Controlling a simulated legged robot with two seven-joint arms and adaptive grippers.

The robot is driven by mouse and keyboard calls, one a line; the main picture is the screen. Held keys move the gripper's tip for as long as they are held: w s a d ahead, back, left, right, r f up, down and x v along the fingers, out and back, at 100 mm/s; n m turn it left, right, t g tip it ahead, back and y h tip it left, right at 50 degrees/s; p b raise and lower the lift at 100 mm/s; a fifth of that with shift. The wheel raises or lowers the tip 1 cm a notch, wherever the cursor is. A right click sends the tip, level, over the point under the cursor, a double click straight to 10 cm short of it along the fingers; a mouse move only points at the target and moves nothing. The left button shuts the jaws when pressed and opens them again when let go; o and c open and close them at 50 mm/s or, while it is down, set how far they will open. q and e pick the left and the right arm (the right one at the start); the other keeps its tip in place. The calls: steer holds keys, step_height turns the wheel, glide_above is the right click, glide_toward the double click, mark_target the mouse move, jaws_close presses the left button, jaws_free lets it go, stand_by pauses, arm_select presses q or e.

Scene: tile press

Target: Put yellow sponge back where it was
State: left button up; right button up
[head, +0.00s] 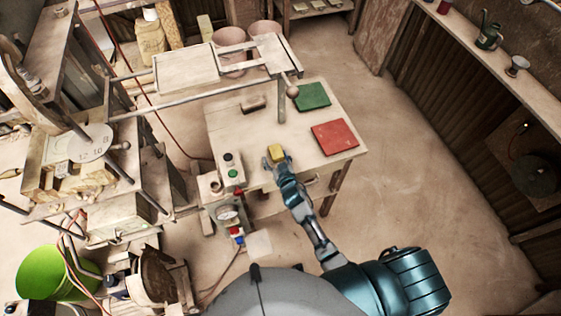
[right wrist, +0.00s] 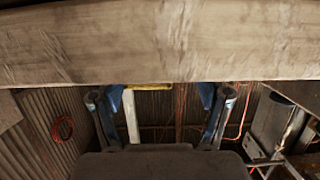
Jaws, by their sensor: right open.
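The yellow sponge (head: 276,152) is at the front part of the wooden table (head: 235,123), left of the red square (head: 334,137). A green square (head: 312,96) lies behind the red one. My right gripper (head: 277,161) is at the sponge, with its open fingers to either side of it. In the right wrist view the open fingers (right wrist: 160,97) show below a wide wooden edge, with a thin yellow strip (right wrist: 150,86) of the sponge between them. Most of the sponge is hidden there, and I cannot tell whether the fingers touch it. My left gripper is not in view.
A button box (head: 232,170) and a gauge (head: 228,214) stand at the table's left front. A dark block (head: 253,104) lies further back. A metal frame with a round knob (head: 292,91) overhangs the rear. The floor right of the table is clear.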

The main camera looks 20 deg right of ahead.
steer(key=v, duration=0.4)
steer(key=shift+s+a+r, duration=0.1)
steer(key=shift+s+a, duration=0.2)
steer(key=shift+s, duration=0.05)
steer(key=s+d+r, duration=0.2)
steer(key=s, duration=0.4)
steer(key=s+f+n+g, duration=0.15)
steer(key=s+f, duration=0.35)
steer(key=f, duration=0.6)
steer(key=s+f+g, duration=0.3)
steer(key=s+f, duration=0.3)
steer(key=f, duration=0.5)
steer(key=s+f+g, duration=0.3)
steer(key=s+f, duration=0.2)
steer(key=f, duration=0.6)
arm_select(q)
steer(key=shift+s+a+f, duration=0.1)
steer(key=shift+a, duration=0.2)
arm_select(e)
steer(key=s+d+f+g, duration=0.3)
steer(key=s+f, duration=0.4)
steer(key=s, duration=0.6)
steer(key=s+d+f+g, duration=0.3)
steer(key=s+f, duration=0.4)
steer(key=s, duration=0.6)
steer(key=shift+d+h, duration=0.3)
steer(key=shift+d, duration=0.3)
